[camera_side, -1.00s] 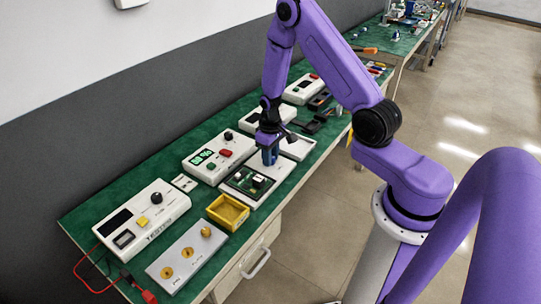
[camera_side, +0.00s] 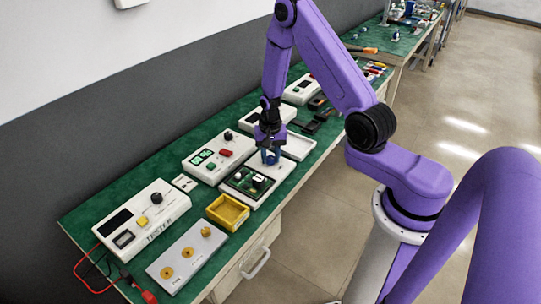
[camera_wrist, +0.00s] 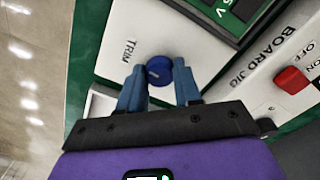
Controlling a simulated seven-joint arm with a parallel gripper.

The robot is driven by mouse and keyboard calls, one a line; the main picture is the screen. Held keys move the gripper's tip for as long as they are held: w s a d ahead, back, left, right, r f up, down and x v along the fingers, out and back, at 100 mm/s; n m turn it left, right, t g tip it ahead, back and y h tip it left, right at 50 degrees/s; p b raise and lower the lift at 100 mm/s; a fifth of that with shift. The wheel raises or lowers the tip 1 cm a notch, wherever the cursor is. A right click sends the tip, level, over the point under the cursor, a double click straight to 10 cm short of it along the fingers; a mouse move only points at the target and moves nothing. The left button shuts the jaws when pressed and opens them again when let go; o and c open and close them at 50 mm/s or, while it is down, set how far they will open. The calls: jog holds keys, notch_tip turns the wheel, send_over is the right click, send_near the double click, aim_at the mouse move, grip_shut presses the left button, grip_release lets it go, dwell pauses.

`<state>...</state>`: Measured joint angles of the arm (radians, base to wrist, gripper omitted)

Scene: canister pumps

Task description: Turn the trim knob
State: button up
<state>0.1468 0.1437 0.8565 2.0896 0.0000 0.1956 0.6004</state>
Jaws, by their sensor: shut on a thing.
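The trim knob (camera_wrist: 159,71) is a round blue knob with a pale pointer line, on a white panel (camera_wrist: 118,55) beside the printed word TRIM in the wrist view. My gripper (camera_wrist: 160,74) has one blue finger on each side of the knob and is shut on it. In the side view my gripper (camera_side: 270,156) points down at the panel just behind the green circuit board. The blue fingers and the blue knob are hard to tell apart there.
In the side view a green circuit board (camera_side: 243,184), a yellow bin (camera_side: 228,212) and a tester box (camera_side: 130,222) stand nearer the camera on the green bench.

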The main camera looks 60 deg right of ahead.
aim_at(271, 158)
jog(key=shift+m, duration=0.7)
jog(key=o, duration=1)
jog(key=shift+o, duration=0.2)
notch_tip(271, 158, up, 18)
jog(key=shift+f, duration=0.25)
dwell(1.1)
